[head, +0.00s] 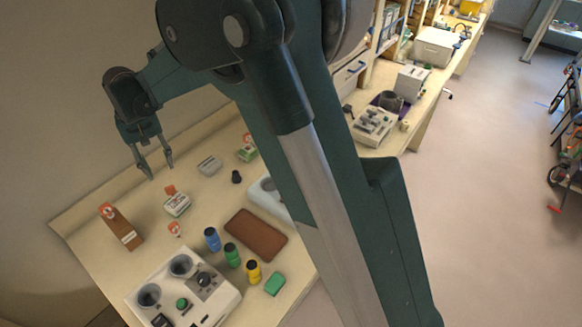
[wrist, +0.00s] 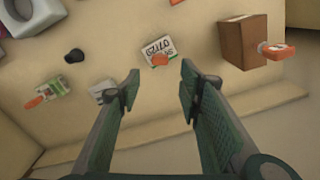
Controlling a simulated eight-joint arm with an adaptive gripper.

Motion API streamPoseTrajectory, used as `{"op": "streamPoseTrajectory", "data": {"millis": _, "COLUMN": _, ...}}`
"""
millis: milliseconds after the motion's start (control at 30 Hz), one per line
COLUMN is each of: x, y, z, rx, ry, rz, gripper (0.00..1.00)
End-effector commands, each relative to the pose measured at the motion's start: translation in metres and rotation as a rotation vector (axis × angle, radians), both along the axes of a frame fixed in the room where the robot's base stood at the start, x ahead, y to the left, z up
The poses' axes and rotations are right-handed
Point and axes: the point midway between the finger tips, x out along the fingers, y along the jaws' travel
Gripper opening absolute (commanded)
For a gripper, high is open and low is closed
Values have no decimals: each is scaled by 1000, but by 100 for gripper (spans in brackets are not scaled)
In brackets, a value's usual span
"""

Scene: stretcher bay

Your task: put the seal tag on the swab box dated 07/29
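My gripper (wrist: 158,82) is open and empty; in the head view it (head: 160,176) hangs above the far-left bench. A white box (wrist: 158,46) with an upside-down printed label, not surely readable, lies beyond the fingertips, with an orange tag (wrist: 160,60) at its near edge. A second pale box (wrist: 103,92) is partly behind the left finger. A green-and-white box (wrist: 48,91) has an orange piece (wrist: 35,102) beside it. A brown block (wrist: 242,40) bears an orange-and-white tag (wrist: 277,50). Another orange tag (head: 175,230) lies on the bench. I cannot tell which box reads 07/29.
A small black knob-like item (head: 236,177) stands near the boxes. Blue (head: 212,239), green (head: 232,255) and yellow (head: 253,272) bottles, a brown pad (head: 256,235) and a white device (head: 205,287) occupy the nearer bench. A wall runs behind the bench.

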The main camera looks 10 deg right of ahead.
Motion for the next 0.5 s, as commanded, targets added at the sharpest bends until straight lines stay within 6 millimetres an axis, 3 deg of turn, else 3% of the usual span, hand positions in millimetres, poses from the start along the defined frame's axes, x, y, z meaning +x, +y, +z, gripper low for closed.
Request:
{"op": "streamPoseTrajectory", "data": {"millis": 267, "x": 1, "y": -13, "z": 9, "rx": 7, "ry": -8, "rz": -7, "gripper": 36}}
{"op": "streamPoseTrajectory", "data": {"millis": 500, "x": 2, "y": -54, "z": 36, "rx": 27, "ry": -36, "rz": -32, "gripper": 36}}
